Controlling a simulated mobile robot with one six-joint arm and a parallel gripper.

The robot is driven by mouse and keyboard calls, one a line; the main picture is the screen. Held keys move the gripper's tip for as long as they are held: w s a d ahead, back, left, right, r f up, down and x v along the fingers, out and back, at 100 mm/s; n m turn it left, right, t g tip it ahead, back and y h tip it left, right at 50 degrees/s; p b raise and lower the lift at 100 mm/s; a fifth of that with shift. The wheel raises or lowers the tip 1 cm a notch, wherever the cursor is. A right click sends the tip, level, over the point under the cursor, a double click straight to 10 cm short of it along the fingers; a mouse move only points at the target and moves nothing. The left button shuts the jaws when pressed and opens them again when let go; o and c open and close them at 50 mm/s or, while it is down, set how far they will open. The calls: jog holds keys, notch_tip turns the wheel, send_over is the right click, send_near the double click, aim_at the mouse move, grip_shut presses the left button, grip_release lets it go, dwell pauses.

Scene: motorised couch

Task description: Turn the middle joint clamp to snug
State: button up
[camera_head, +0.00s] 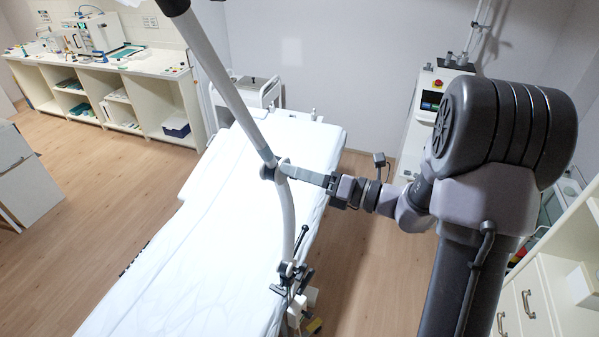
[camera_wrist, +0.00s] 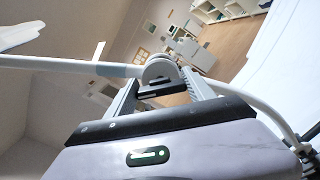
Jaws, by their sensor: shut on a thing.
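A pale jointed support arm stands over the couch. Its middle joint clamp (camera_head: 272,169) is a grey round piece where the upper and lower tubes meet. My gripper (camera_head: 292,172) reaches in from the right, with its long fingers shut on the clamp. In the wrist view the clamp (camera_wrist: 160,70) sits between the tips of my gripper (camera_wrist: 163,80). The fingers hide part of the clamp, and how tight it is cannot be seen.
The couch (camera_head: 200,240) with its white cover lies below. A lower rail clamp (camera_head: 290,275) with black handles holds the support arm at the couch's right edge. A white machine (camera_head: 425,110) stands behind.

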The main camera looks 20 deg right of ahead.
jog(key=o, duration=1.4)
jog(key=b+v, duration=0.3)
jog(key=v, duration=1.4)
jog(key=shift+s+d, duration=0.2)
jog(key=shift+a, duration=0.1)
